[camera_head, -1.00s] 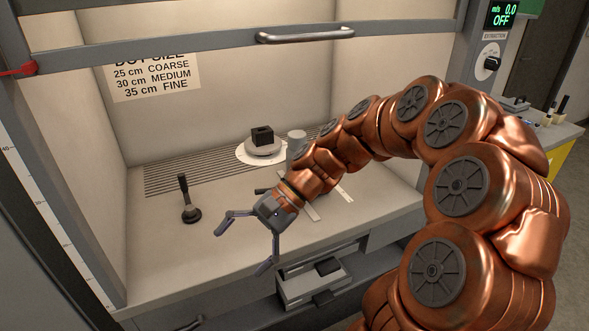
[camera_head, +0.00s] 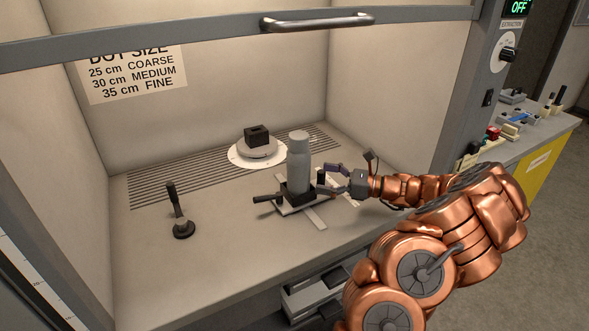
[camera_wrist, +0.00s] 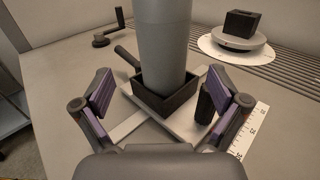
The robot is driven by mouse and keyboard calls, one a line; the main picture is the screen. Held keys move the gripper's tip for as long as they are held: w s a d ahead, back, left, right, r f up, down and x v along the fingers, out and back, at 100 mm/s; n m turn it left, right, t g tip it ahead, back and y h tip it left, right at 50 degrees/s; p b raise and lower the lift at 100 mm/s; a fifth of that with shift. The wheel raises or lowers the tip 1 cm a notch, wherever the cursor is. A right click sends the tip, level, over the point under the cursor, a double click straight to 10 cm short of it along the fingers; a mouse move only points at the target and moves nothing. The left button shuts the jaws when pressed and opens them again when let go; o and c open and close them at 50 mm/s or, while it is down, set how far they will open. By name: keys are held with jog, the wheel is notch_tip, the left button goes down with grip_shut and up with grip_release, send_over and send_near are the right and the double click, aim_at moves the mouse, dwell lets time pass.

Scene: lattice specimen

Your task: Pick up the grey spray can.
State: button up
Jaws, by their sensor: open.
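The grey spray can (camera_head: 299,160) stands upright in a small black square holder (camera_head: 293,191) inside the hood. My gripper (camera_head: 325,179) is open and comes at the can from the right, low, near the holder. In the wrist view the can (camera_wrist: 164,45) rises straight ahead, and its top is cut off by the frame. The two purple-padded fingers of my gripper (camera_wrist: 160,98) are spread to its left and right, with the can beyond them. I see no finger touching the can.
The holder sits on a light plate with a black handle (camera_head: 266,198) and a ruler strip. A round turntable (camera_head: 258,155) bearing a black block (camera_head: 257,136) stands behind. A black lever stand (camera_head: 182,226) is at left. The hood's sash bar (camera_head: 240,37) crosses above.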

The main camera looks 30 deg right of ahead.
aim_at(298, 162)
jog(key=shift+p+x, duration=1.05)
jog(key=shift+x, duration=2.65)
jog(key=shift+d, duration=0.1)
jog(key=c, duration=1.6)
jog(key=shift+w+r, duration=0.1)
jog(key=shift+r, duration=0.1)
jog(key=shift+r+b, duration=0.6)
jog(key=shift+r, duration=1.05)
jog(key=s+a+r+b, duration=0.1)
jog(key=s+b, duration=0.2)
jog(key=s, duration=1.3)
jog(key=shift+r, duration=0.25)
jog(key=shift+a, duration=0.1)
